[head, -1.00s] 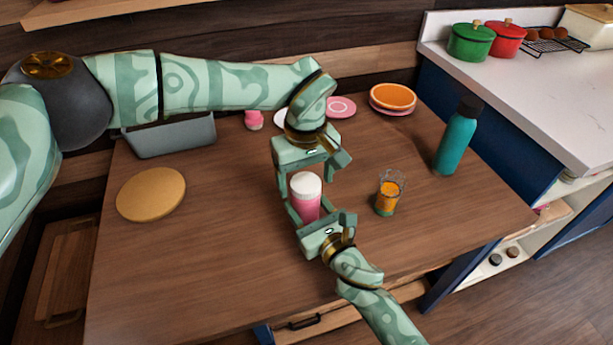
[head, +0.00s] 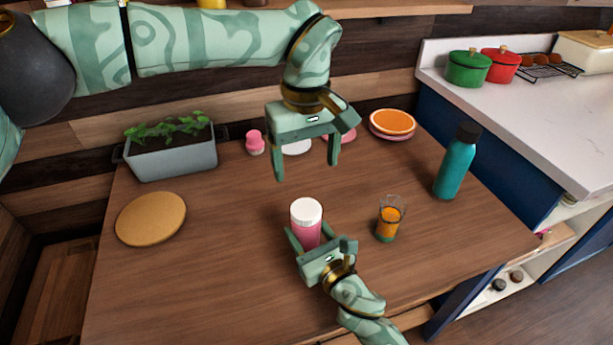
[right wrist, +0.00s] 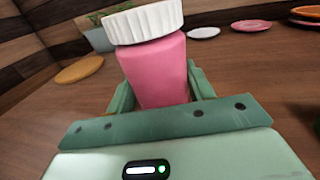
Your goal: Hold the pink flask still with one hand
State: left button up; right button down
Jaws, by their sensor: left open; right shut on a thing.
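The pink flask (head: 307,231) with a white ribbed cap stands upright near the middle of the wooden table. My right gripper (head: 314,238) is low at its near side and shut on its body. In the right wrist view the flask (right wrist: 158,72) sits between the two fingers, its cap above them. The flask's base is hidden by the right gripper. My left gripper (head: 306,168) is open and empty, raised above and behind the flask, apart from it.
A glass of orange drink (head: 389,222) stands just right of the flask. A teal bottle (head: 455,168) is farther right. A round board (head: 151,218) lies left. A planter (head: 175,158), small pink jar (head: 255,144) and plates (head: 391,124) line the back.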

aim_at(313, 241)
pick_arm(q)
jog(key=shift+r, duration=0.35)
pick_arm(e)
jog(key=shift+c, duration=2.4)
grip_release()
jog(key=p+v, duration=0.1)
jog(key=v, duration=0.6)
pick_arm(q)
jog(key=shift+s+r, duration=0.1)
jog(key=shift+r, duration=0.6)
pick_arm(e)
jog(key=v, duration=0.9)
jog(key=shift+s+d, duration=0.1)
jog(key=shift+s, duration=0.05)
